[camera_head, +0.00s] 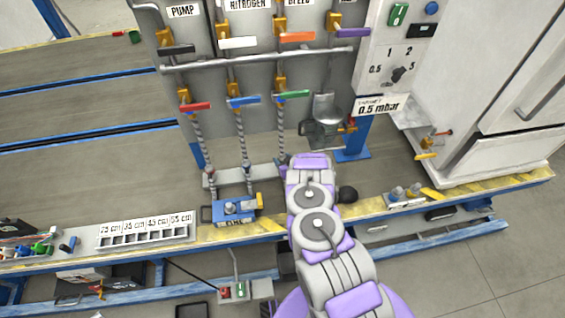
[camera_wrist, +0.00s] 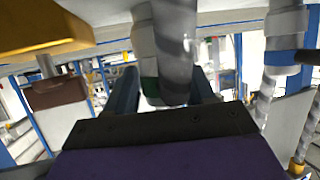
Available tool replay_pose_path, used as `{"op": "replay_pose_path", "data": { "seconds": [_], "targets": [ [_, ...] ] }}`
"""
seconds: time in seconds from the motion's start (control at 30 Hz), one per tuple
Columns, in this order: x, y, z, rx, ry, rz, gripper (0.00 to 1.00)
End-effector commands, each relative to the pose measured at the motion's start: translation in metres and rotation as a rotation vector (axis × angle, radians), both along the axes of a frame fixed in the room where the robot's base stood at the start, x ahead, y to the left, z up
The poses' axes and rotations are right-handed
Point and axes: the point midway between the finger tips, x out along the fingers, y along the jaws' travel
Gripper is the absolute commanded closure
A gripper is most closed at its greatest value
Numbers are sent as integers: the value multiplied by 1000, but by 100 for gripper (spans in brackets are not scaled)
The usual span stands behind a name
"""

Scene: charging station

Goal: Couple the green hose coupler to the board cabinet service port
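A grey braided hose hangs from under the green-handled valve (camera_head: 292,95), and its lower end runs down behind my gripper (camera_head: 290,162). In the wrist view, the hose (camera_wrist: 175,60) and a pale collar with a green band (camera_wrist: 149,88) stand between the two dark fingers of my gripper (camera_wrist: 163,88). The fingers are spread on either side of it. Whether they touch it is hidden. A small brass fitting (camera_head: 428,142) with a yellow handle sits low on the white cabinet (camera_head: 462,100) at the right. I cannot tell whether it is the service port.
Red- and blue-handled valves (camera_head: 196,106) feed hoses to a blue block (camera_head: 235,210) on the front ledge. A metal pump-like fixture (camera_head: 325,130) stands close to my gripper. A slotted rack (camera_head: 148,230) lies at left. The grey deck behind it is clear.

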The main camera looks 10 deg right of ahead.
Motion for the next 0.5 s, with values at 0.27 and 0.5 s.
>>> {"op": "replay_pose_path", "data": {
  "seconds": [0.27, 0.5],
  "targets": [
    [0, 0, 0, 0, 1, 0, 73],
    [0, 0, 0, 0, 1, 0, 94]
  ]
}}
